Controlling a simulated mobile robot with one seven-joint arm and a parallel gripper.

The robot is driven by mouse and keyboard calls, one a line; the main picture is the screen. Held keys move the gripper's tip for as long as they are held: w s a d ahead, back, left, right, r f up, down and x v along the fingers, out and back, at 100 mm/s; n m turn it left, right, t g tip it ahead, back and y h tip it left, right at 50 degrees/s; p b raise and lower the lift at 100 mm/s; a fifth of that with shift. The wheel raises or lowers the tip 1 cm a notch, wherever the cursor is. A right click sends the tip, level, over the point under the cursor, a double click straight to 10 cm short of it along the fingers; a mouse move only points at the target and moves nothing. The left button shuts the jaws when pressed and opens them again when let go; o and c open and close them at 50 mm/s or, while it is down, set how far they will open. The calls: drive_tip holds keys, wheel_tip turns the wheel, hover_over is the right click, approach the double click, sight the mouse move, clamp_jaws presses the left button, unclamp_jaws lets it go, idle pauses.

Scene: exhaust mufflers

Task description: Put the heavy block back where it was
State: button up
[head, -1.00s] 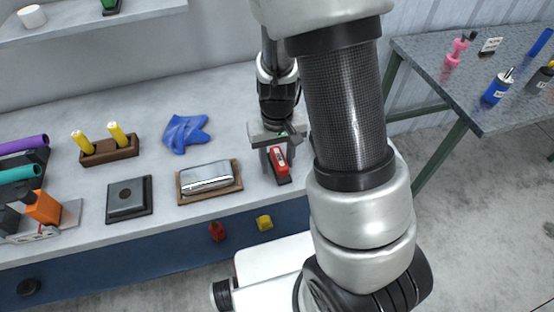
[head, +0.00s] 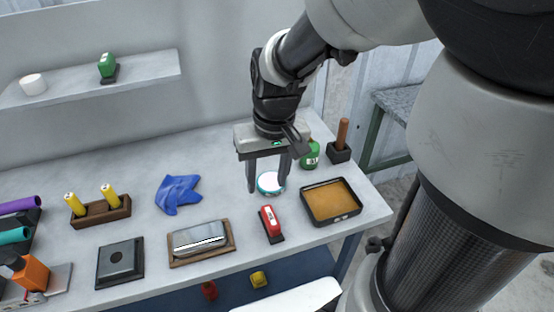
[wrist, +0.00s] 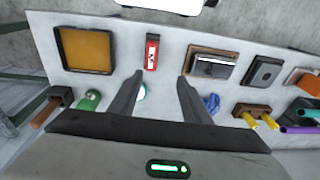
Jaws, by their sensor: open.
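None of the things is clearly marked as the heavy block. A shiny silver block (head: 199,238) lies on a wooden-edged tray (head: 232,248) on the bench; it also shows in the wrist view (wrist: 212,66). To its left is a flat grey square piece (head: 120,260) with a dark hole or spot, on a dark base. To its right a red block-like thing with a white label (head: 270,221) sits on a small dark base; it also shows in the wrist view (wrist: 152,52). My gripper (head: 267,186) is open and empty above the bench, behind the red thing.
An orange-brown tray (head: 331,201) sits at the bench's right, near a green container (head: 310,155) and a brown-handled thing (head: 341,141). A round white-topped thing (head: 270,182) shows between my fingers. A blue cloth (head: 178,193) and yellow sticks in a holder (head: 100,212) are left.

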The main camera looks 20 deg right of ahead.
drive_tip(key=s+r+t, duration=0.4)
drive_tip(key=s+r, duration=0.5)
drive_tip(key=r, duration=0.2)
drive_tip(key=shift+d+r+h, duration=0.3)
drive_tip(key=shift+r+h, duration=0.05)
drive_tip(key=shift+h, duration=0.05)
drive_tip(key=shift+s, duration=0.1)
